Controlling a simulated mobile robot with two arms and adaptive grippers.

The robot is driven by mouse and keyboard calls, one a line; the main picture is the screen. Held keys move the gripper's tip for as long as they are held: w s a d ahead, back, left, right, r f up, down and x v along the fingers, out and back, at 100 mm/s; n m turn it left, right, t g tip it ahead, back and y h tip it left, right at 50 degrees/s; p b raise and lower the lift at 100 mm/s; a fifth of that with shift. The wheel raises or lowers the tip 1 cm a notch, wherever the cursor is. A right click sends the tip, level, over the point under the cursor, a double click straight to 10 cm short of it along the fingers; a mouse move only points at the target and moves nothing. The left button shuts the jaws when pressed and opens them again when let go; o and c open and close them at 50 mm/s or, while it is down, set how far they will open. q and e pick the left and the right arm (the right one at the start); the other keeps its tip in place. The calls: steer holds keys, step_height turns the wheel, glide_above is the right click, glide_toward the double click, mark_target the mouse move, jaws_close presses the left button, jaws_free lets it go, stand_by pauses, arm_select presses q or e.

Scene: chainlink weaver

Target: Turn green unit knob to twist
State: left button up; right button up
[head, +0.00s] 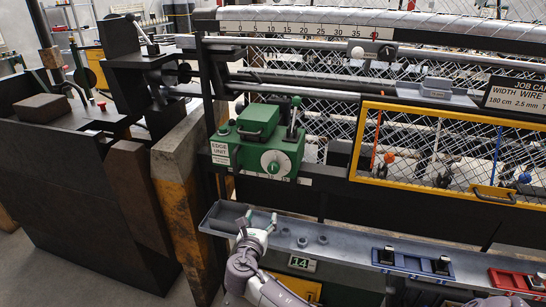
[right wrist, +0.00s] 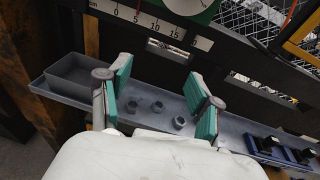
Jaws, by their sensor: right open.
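The green edge unit (head: 240,150) is mounted on the dark machine rail, left of centre in the head view. Its knob is a round white dial (head: 275,163) with a green centre on the unit's front. Part of a white dial (right wrist: 188,4) on green shows at the top edge of the right wrist view. Its setting is too small to read. My right gripper (head: 259,218) is open and empty, below the knob and apart from it, above the grey tray. Its teal finger pads (right wrist: 160,78) stand wide apart in the right wrist view. My left gripper is not in view.
A long grey tray (head: 340,245) runs below the unit, with several small grey rings (right wrist: 157,107) in it. A blue bin (head: 412,262) and a red bin (head: 515,281) stand to the right. A yellow-framed mesh guard (head: 352,150) is right of the unit. A numbered scale (right wrist: 150,24) lies under the dial.

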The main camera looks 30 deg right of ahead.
steer(key=h, duration=0.2)
glide_toward(273, 170)
steer(key=shift+n+t, duration=0.3)
steer(key=shift+n, duration=0.1)
steer(key=p+x, duration=0.2)
steer(key=x, duration=0.9)
steer(key=shift+d+f+p, duration=0.1)
steer(key=shift+f+p, duration=0.05)
steer(key=shift+p, duration=0.2)
